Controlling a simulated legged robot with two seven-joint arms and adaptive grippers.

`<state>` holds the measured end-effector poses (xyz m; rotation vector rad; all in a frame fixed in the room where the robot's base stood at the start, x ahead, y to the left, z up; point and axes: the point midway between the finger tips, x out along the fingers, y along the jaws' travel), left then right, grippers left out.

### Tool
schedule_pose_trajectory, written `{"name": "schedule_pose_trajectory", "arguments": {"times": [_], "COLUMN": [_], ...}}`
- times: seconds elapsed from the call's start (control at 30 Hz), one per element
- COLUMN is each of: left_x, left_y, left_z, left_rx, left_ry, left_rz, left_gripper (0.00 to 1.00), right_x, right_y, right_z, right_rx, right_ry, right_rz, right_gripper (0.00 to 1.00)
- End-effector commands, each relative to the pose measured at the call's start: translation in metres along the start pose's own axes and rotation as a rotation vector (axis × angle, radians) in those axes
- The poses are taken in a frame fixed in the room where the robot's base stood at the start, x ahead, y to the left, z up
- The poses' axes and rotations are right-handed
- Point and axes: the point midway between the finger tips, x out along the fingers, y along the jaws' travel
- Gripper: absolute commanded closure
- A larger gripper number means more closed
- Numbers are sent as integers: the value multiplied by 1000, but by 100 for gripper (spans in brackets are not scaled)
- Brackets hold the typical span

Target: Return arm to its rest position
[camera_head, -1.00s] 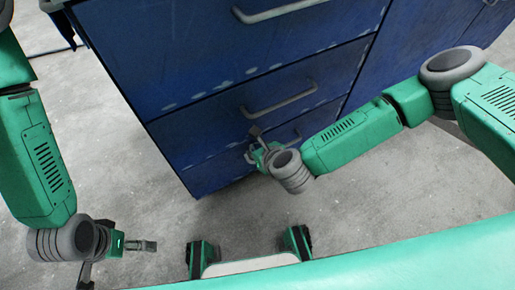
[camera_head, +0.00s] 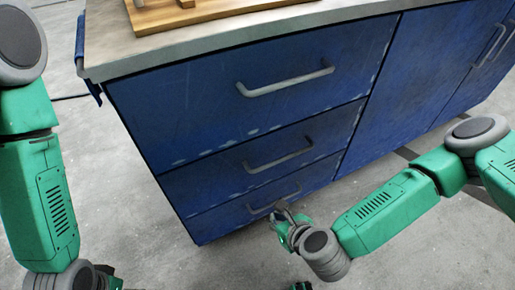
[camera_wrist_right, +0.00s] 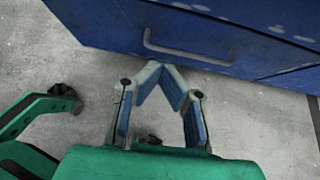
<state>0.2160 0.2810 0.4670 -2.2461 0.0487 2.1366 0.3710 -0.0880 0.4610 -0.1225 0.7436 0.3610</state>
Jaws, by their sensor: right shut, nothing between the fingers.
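My right gripper (camera_head: 281,211) is in front of the lowest drawer of the blue cabinet, close to that drawer's handle (camera_head: 274,200). In the right wrist view the right gripper's fingers (camera_wrist_right: 163,68) come together at their tips with nothing between them. A grey handle (camera_wrist_right: 188,55) on the blue front lies just beyond the tips; I cannot tell whether they touch it. My left arm hangs down the left side of the head view. Only a small part of the left gripper (camera_head: 108,281) shows at the bottom edge, and its fingers are cut off.
The blue cabinet (camera_head: 235,115) has several closed drawers and doors with grey handles. Bare concrete floor (camera_head: 120,205) lies in front and to the left.

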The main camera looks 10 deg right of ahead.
Motion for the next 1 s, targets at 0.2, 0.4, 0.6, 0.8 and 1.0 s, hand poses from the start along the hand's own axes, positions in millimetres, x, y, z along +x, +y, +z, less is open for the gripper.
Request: {"name": "schedule_pose_trajectory", "arguments": {"times": [0.2, 0.4, 0.6, 0.8, 1.0], "left_x": [0, 0, 0, 0, 0], "left_y": [0, 0, 0, 0, 0], "left_z": [0, 0, 0, 0, 0], "left_rx": [0, 0, 0, 0, 0], "left_ry": [0, 0, 0, 0, 0], "left_rz": [0, 0, 0, 0, 0], "left_gripper": [0, 0, 0, 0, 0], "right_x": [-3, -31, -80, -121, -159], "right_y": [9, 46, 27, -42, -116], "right_z": [-2, -38, -102, -136, -140], "right_rx": [-67, -653, -1523, -2168, -2600], "right_ry": [9, 59, 104, 157, 228], "right_rz": [26, 230, 518, 774, 1028], "right_gripper": [100, 100, 100, 100, 100]}}
